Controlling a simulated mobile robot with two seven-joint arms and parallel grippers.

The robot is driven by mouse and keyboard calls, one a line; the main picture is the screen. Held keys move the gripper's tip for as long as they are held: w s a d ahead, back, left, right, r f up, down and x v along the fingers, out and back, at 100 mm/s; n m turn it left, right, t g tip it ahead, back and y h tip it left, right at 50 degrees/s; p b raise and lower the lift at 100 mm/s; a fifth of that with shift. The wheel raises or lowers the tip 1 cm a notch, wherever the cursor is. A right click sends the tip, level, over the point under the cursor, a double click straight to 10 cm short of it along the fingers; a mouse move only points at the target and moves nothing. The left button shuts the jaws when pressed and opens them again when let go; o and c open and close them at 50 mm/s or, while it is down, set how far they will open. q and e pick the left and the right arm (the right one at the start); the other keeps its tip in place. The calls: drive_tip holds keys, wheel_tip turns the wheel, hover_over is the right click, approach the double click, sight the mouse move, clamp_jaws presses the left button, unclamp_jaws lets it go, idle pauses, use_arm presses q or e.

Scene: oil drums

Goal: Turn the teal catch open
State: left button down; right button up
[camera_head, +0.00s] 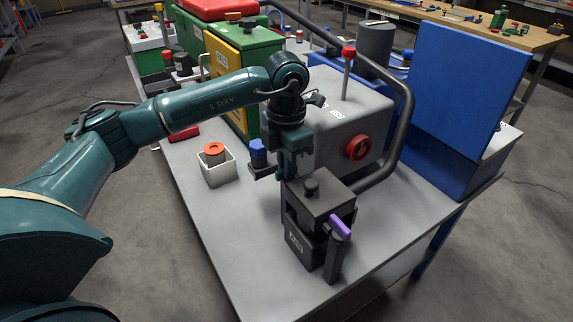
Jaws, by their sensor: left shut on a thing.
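My left gripper (287,172) points down at the back left edge of this box. It is shut on a small part there, which looks to be the teal catch. The catch is mostly hidden by the fingers and blends with their dark teal colour, so its angle cannot be told. My right gripper is out of view.
A grey tank (342,128) with a red valve wheel (359,148) and thick pipe stands just behind. A blue-capped part (258,153) and white bin (217,174) are left of the gripper. A blue panel (468,85) rises at right. The front left tabletop (225,240) is clear.

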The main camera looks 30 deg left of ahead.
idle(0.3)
use_arm(q)
drive_tip(key=c, duration=1.5)
unclamp_jaws()
drive_tip(key=shift+r, duration=0.15)
wheel_tip(320, 180, up, 13)
drive_tip(key=shift+f, duration=0.1)
